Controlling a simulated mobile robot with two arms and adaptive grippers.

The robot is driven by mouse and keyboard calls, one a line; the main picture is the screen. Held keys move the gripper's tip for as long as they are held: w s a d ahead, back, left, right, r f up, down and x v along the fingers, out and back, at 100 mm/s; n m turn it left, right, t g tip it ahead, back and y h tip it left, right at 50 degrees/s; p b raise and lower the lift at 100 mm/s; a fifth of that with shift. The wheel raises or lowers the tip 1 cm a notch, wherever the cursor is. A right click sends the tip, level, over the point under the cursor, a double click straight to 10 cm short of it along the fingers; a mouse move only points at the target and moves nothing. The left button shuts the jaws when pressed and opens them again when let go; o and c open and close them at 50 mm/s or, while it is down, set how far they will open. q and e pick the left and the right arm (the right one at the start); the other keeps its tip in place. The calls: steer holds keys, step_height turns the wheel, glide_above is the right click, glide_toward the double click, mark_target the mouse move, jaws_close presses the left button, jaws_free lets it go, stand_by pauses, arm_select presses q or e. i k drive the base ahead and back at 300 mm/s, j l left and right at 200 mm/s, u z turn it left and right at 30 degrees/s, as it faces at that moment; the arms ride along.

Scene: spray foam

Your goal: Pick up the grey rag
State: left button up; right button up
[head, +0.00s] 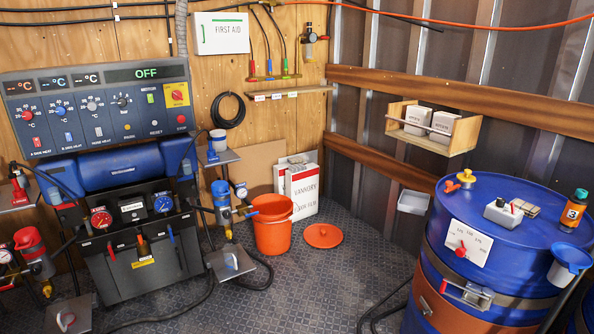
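I cannot pick out a grey rag for certain in the head view. A small beige-grey folded item (525,208) lies on top of the blue drum (480,240) at the right, but I cannot tell whether it is cloth. A grey-white box-like item (503,213) with a red part sits just left of it. Neither of my grippers is in view.
A control panel machine (100,110) fills the left. An orange bucket (272,228) and its round lid (323,236) are on the floor. A wall shelf (430,142) holds two boxes. The middle floor is clear.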

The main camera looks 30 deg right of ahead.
mark_target(299, 167)
steer(key=i+l, duration=0.85)
